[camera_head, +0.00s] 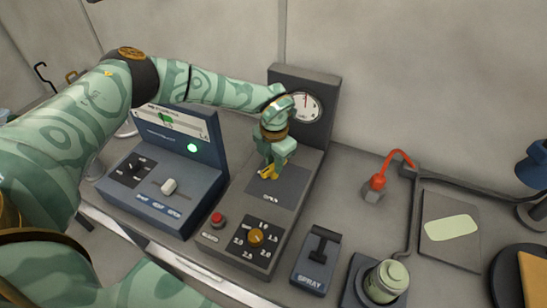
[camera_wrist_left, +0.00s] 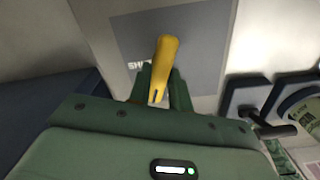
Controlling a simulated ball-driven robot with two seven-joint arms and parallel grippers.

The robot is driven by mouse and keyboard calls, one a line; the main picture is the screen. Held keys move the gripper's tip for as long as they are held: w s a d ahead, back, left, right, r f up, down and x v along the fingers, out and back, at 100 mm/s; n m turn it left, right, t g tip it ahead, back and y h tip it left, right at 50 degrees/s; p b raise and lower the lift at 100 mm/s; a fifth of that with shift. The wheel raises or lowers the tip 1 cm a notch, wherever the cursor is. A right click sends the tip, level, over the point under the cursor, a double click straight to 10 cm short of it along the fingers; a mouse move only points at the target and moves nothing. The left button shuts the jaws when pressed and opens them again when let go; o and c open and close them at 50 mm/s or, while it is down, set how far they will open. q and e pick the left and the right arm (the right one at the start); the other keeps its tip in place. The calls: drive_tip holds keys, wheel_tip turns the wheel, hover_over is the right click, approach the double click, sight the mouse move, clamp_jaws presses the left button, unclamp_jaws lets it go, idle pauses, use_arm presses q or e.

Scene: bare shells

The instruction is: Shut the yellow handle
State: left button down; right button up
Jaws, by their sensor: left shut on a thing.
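The yellow handle (camera_wrist_left: 166,58) stands up between the fingers of my left gripper (camera_wrist_left: 158,88) in the left wrist view, over a dark plate with partly hidden lettering. In the head view, the yellow handle (camera_head: 267,172) shows just below my left gripper (camera_head: 270,165), on the grey panel (camera_head: 280,187) of the tall machine. My left gripper is shut on the handle. The far part of the handle is hidden by the gripper in the head view. My right gripper is not in view.
The machine has a gauge (camera_head: 306,107), a red button (camera_head: 217,219) and a yellow dial (camera_head: 256,237). A blue console (camera_head: 168,188) stands close on the left. A black lever (camera_head: 318,245), a red-topped device (camera_head: 376,183) and a green jar (camera_head: 386,281) stand on the right.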

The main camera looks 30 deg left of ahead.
use_arm(q)
drive_tip(key=m+p, duration=0.1)
drive_tip(key=m, duration=0.2)
drive_tip(key=shift+r+m+p, duration=0.15)
drive_tip(key=shift+m+p, duration=0.15)
drive_tip(key=shift+m, duration=0.1)
drive_tip(key=m+p, duration=0.1)
drive_tip(key=m, duration=0.1)
drive_tip(key=shift+w+m, duration=0.1)
drive_tip(key=shift+m, duration=0.3)
drive_tip(key=m, duration=0.3)
drive_tip(key=shift+m+p, duration=0.45)
drive_tip(key=shift+m, duration=1.75)
drive_tip(key=c, duration=1.3)
unclamp_jaws()
wheel_tip(320, 180, up, 16)
drive_tip(key=shift+r+p, duration=0.1)
drive_tip(key=shift+p, duration=0.25)
